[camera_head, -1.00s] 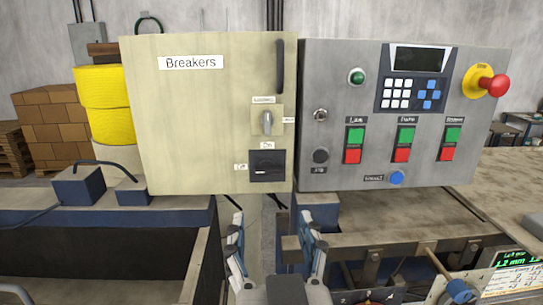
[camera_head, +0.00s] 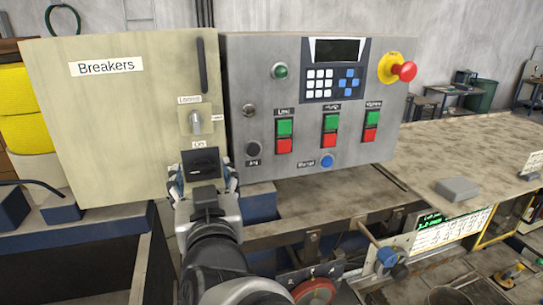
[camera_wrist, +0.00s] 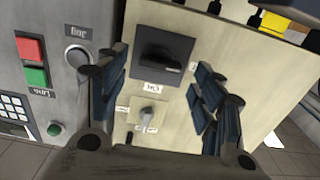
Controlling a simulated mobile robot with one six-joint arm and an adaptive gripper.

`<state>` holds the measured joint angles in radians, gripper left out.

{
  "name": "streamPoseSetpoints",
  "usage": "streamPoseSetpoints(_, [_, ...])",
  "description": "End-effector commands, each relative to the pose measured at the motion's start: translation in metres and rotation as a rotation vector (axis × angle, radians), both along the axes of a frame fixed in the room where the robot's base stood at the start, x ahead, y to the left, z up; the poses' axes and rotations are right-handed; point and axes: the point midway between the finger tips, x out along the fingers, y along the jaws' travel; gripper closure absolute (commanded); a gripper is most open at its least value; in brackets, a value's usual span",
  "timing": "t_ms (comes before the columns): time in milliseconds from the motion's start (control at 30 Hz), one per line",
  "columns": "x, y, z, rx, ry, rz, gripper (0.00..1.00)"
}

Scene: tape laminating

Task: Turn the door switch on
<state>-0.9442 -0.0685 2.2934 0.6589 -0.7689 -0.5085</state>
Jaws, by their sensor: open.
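The cream Breakers box (camera_head: 115,130) carries two rotary switches; small blurred labels leave unclear which is the door switch. The upper one is a light grey knob (camera_head: 196,122), upright, with small labels around it. Below it is a black square switch (camera_head: 200,162), partly hidden by my gripper. In the wrist view the black switch (camera_wrist: 165,52) has a roughly horizontal handle, and the grey knob (camera_wrist: 147,115) lies below it. My gripper (camera_head: 203,178) is open and empty. Its fingers appear either side of the black switch in the head view; I see no contact.
A grey control panel (camera_head: 300,150) with green and red buttons and a red emergency stop (camera_head: 403,71) adjoins the box on the right. A dark vertical handle (camera_head: 202,65) runs along the box's right edge. A machine bed (camera_head: 330,205) lies below the panel.

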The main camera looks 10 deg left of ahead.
Motion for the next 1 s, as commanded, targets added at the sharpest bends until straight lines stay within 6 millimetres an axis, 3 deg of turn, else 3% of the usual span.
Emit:
streamPoseSetpoints(200, [0.018, 0.01, 0.001, 0.0, -0.001, -0.001, 0.38])
streamPoseSetpoints(533, [0.021, 0.011, 0.001, 0.001, 0.0, 0.0, 0.38])
streamPoseSetpoints(1000, [0.02, 0.011, 0.001, 0.001, 0.0, 0.0, 0.7])
